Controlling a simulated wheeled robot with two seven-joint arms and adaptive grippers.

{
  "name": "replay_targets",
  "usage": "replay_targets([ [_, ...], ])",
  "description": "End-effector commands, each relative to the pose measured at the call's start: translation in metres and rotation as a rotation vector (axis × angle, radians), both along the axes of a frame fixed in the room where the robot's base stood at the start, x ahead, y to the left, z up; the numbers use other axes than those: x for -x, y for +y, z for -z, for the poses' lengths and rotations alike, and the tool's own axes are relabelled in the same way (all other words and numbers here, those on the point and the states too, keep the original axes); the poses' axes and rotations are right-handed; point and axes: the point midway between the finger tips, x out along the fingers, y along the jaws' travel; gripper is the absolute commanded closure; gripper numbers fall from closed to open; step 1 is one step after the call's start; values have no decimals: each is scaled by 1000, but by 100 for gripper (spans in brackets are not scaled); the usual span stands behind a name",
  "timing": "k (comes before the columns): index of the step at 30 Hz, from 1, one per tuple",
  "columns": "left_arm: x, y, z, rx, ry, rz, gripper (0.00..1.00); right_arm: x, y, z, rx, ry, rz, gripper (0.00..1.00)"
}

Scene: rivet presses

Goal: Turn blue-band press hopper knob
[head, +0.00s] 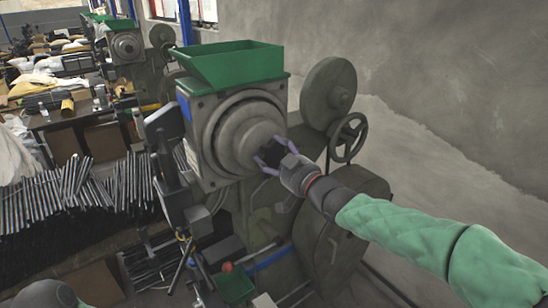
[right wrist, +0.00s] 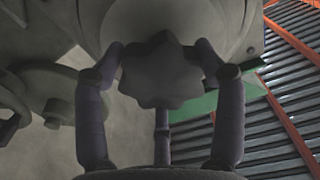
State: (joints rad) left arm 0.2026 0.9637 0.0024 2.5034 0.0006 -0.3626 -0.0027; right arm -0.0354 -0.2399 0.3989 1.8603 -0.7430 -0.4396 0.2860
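The near rivet press has a green hopper (head: 232,63) on top and a blue patch (head: 184,105) on the left side of its housing. A dark lobed knob (head: 271,150) sits at the centre of its round grey front plate (head: 228,127). The knob (right wrist: 160,72) fills the middle of the right wrist view. My right gripper (head: 270,155) has its three fingers around the knob, the fingertips bent in against its edge. In the right wrist view the gripper (right wrist: 160,75) has one finger on each side and one below. My left gripper is not in view.
A handwheel (head: 347,138) and a large round disc (head: 328,88) stand right of the press. Bundles of metal rods (head: 75,195) lie at left. A red ball (head: 227,267) shows by a green tray (head: 235,287) below. Bare floor and wall lie at right.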

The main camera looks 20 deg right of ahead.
Motion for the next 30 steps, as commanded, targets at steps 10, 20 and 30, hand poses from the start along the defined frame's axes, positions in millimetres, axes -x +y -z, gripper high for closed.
replay_targets([
  [10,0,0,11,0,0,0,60,0,2,9,93,-17,-4,63],
  [20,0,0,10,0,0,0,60,0,2,10,92,-12,-4,8],
  [30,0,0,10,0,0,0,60,3,-1,5,91,-22,-2,8],
])
